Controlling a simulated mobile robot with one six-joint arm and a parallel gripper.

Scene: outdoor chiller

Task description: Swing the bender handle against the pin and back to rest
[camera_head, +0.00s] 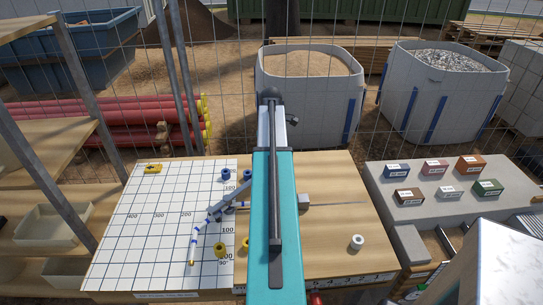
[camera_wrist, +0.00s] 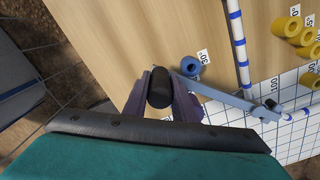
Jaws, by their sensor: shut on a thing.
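In the wrist view my gripper (camera_wrist: 160,95) has its two dark purple fingers on either side of a black, round-ended grip, closed on it. From behind the right finger the blue bender handle (camera_wrist: 228,96) runs right to a pivot on the gridded board. A white tube with blue bands (camera_wrist: 238,45) crosses near the pivot and is bent. In the head view the blue handle (camera_head: 229,195) shows left of my teal arm, which hides the gripper and the grip. The tube (camera_head: 194,245) lies lower left.
A grey block (camera_head: 304,201) with a thin rod and a white cylinder (camera_head: 357,242) are right of my arm. Coloured boxes (camera_head: 436,166) sit on the grey slab further right.

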